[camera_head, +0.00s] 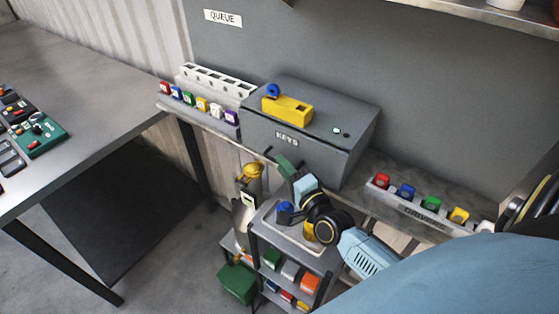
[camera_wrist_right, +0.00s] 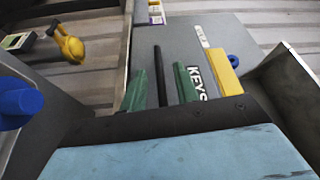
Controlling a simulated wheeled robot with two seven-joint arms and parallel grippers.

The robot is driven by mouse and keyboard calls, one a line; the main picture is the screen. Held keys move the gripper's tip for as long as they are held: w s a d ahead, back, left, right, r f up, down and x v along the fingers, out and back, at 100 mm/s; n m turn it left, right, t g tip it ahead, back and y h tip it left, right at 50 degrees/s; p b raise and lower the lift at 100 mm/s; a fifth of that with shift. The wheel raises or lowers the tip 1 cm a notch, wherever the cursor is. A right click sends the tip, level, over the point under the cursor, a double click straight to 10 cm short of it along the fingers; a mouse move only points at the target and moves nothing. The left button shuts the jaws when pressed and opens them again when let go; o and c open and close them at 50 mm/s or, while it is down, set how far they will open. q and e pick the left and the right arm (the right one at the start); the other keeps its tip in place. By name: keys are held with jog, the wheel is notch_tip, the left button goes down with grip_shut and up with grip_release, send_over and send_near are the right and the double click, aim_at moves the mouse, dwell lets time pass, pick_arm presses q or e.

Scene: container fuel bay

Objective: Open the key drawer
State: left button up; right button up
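The key drawer is a grey box labelled KEYS (camera_head: 318,150) on the back counter; its front looks shut. In the right wrist view its grey face (camera_wrist_right: 205,35) and KEYS label lie ahead. A thin black handle bar (camera_wrist_right: 158,72) stands out from the front; a bit of it shows in the head view (camera_head: 268,151). My right gripper (camera_head: 288,168) is at the drawer front, below the label. In the wrist view its two green fingers (camera_wrist_right: 163,90) stand on either side of the bar, apart, with gaps showing. My left gripper is in neither view.
A yellow block (camera_head: 287,108) with a blue knob sits on the box. A rack of coloured keys (camera_head: 200,105) stands left, another row (camera_head: 425,210) right. A shelved cart (camera_head: 325,262) with a yellow-topped nozzle (camera_head: 250,173) beside it stands below my right gripper.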

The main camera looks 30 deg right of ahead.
jog(key=shift+w+r, duration=0.1)
jog(key=shift+w, duration=1.1)
grip_shut()
